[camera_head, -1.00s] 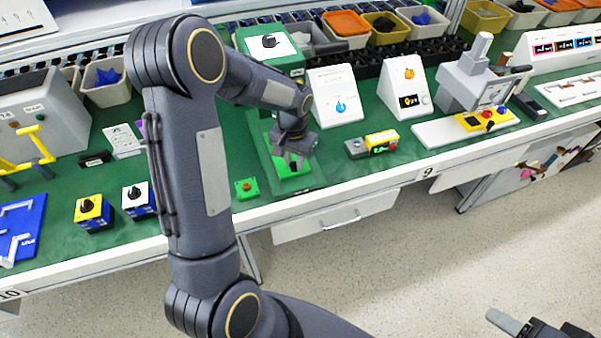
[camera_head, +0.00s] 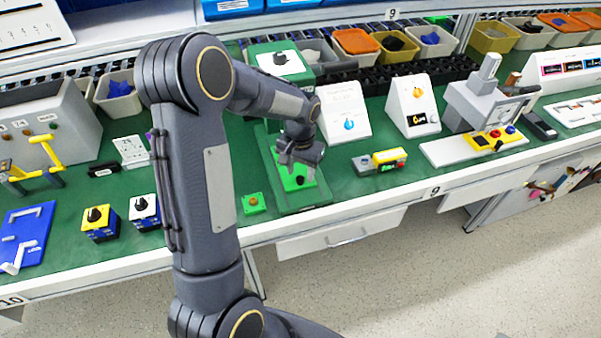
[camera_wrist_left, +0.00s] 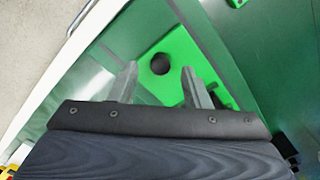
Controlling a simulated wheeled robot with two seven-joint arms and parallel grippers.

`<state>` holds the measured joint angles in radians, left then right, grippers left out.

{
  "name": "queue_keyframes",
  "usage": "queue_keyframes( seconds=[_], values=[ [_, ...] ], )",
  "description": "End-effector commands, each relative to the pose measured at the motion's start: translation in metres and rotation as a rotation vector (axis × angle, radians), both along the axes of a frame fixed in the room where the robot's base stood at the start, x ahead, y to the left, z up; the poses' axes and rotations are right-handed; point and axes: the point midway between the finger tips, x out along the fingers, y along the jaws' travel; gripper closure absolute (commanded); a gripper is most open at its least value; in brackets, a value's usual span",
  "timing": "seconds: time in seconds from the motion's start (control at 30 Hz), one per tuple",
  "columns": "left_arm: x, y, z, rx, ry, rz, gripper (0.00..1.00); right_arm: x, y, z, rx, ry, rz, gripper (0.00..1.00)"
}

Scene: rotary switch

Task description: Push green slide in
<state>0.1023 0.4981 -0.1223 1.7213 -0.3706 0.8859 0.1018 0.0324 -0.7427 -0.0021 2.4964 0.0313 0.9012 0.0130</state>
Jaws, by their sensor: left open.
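The green slide (camera_head: 304,195) is a bright green plate with a dark round knob (camera_head: 300,180), set in the base of a green machine at the middle of the bench. In the left wrist view the slide (camera_wrist_left: 176,42) fills the upper middle, and its dark knob (camera_wrist_left: 160,64) shows between the fingertips. My left gripper (camera_head: 297,173) is over the slide with its fingers spread. In the wrist view the left gripper (camera_wrist_left: 161,70) is open, its fingers on either side of the knob's line; I cannot tell whether they touch. The gripper hides part of the slide.
The machine's upper green body with a white dial face (camera_head: 279,63) stands behind the gripper. A small green button box (camera_head: 254,204) sits left of the slide. A yellow and grey box (camera_head: 388,159) sits to the right. Green bench top is free around them.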

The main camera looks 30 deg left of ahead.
Motion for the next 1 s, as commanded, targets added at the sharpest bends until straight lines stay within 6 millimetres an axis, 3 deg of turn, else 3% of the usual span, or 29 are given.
queue_keyframes(
  seconds=[0.2,0.4,0.8,0.87,1.0],
  values=[
    [0.001,0.000,0.040,-0.001,-0.006,-0.001,0.57,0.000,0.000,-0.001,0.000,0.000,0.000,0.46],
    [0.001,0.000,0.060,0.000,-0.003,-0.001,0.57,0.000,0.000,-0.001,0.000,0.000,0.000,0.46],
    [0.001,0.000,0.061,-0.001,-0.006,-0.001,0.57,0.000,0.000,-0.004,0.000,0.000,0.000,0.46],
    [0.003,0.000,0.058,0.000,-0.014,-0.001,0.57,0.000,0.000,-0.011,0.000,0.000,0.000,0.46],
    [0.011,0.001,0.047,0.001,-0.060,-0.001,0.57,0.000,0.000,-0.045,0.000,0.000,0.000,0.46]
  ],
)
